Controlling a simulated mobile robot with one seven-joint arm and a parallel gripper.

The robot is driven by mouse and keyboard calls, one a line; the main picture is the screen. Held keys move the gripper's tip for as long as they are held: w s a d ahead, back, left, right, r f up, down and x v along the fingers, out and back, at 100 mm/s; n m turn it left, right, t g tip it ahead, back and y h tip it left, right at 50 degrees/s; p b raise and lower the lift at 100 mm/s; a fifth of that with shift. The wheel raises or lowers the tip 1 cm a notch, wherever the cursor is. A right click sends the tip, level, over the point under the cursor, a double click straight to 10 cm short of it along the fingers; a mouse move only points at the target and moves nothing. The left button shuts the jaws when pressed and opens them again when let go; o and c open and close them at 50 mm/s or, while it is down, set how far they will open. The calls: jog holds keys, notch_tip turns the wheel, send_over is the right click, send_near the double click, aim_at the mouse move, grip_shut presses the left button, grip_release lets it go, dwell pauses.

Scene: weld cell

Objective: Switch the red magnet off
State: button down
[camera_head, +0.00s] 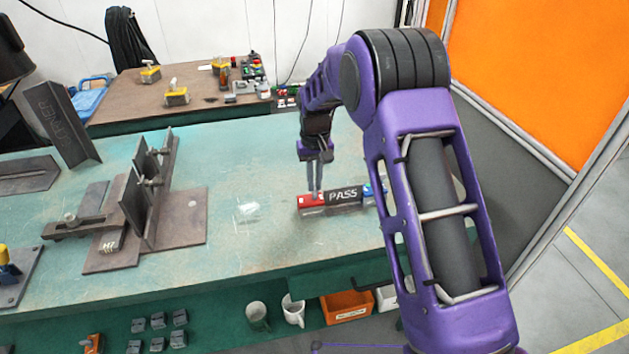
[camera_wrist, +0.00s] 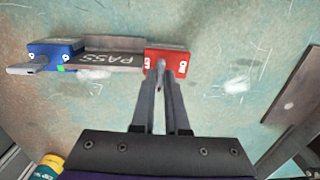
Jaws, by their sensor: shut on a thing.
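The red magnet (camera_head: 309,203) sits on the green table at one end of a dark bar lettered PASS (camera_head: 345,196). In the wrist view the red magnet (camera_wrist: 168,57) shows white marks on its face, and the bar (camera_wrist: 112,60) runs left from it. My gripper (camera_head: 315,188) reaches down from above. Its two fingers (camera_wrist: 162,70) are shut on the small grey lever at the front of the red magnet, mostly hidden between the tips. A blue magnet (camera_wrist: 56,48) with a grey lever sticking out left sits at the bar's other end.
A steel fixture with upright plates (camera_head: 150,190) stands left on the table (camera_head: 250,230). A brown side table (camera_head: 120,100) behind holds yellow magnets and tools.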

aim_at(315, 185)
jog(key=c, duration=0.9)
grip_release()
jog(key=shift+r, duration=0.15)
notch_tip(315, 185, up, 17)
jog(key=shift+w+d+r+p, duration=0.1)
jog(key=shift+r+p, duration=0.05)
jog(key=shift+p, duration=0.55)
